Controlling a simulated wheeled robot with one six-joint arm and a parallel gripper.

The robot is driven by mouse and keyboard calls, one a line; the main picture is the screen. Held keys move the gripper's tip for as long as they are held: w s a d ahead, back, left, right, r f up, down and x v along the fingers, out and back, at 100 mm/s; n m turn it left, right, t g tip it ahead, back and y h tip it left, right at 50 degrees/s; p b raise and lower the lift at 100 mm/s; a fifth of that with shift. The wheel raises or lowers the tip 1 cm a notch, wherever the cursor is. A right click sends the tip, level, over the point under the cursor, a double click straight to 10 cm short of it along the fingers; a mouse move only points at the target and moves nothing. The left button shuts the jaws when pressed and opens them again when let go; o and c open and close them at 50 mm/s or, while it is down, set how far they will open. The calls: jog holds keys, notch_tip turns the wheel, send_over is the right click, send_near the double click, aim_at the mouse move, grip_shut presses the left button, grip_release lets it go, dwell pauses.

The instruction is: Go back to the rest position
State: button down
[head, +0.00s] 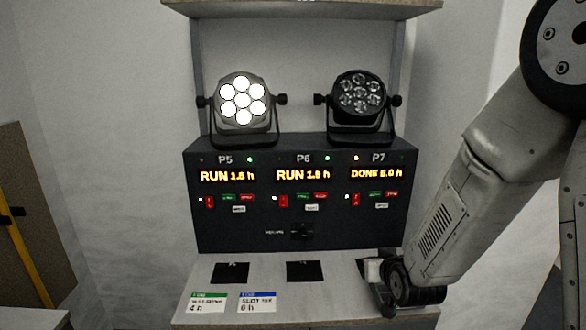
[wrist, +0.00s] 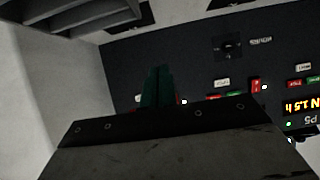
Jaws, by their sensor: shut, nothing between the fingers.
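My gripper (head: 384,292) is low at the right end of the bench shelf, in front of the control panel, with my arm reaching down to it from the upper right. In the wrist view its dark green fingers (wrist: 158,86) are together, with nothing held between them. The wrist view shows the panel upside down behind the fingers. I cannot tell whether the gripper touches the shelf.
The dark control panel (head: 292,235) reads P5 RUN, P6 RUN and P7 DONE. On top stand a lit par can (head: 242,102) and an unlit one (head: 360,94). The shelf (head: 268,272) bears two black pads and two labels. An overhead shelf (head: 300,8) spans above.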

jog(key=s+d+r+g, duration=0.25)
jog(key=s+g, duration=0.55)
jog(key=s, duration=0.7)
jog(key=s+d+r+g, duration=0.1)
jog(key=s+r+g, duration=0.1)
jog(key=s+r, duration=1.2)
jog(key=s, duration=0.4)
jog(key=shift+s+d+r+m+g+h, duration=0.3)
jog(key=shift+s+d+r+g, duration=0.1)
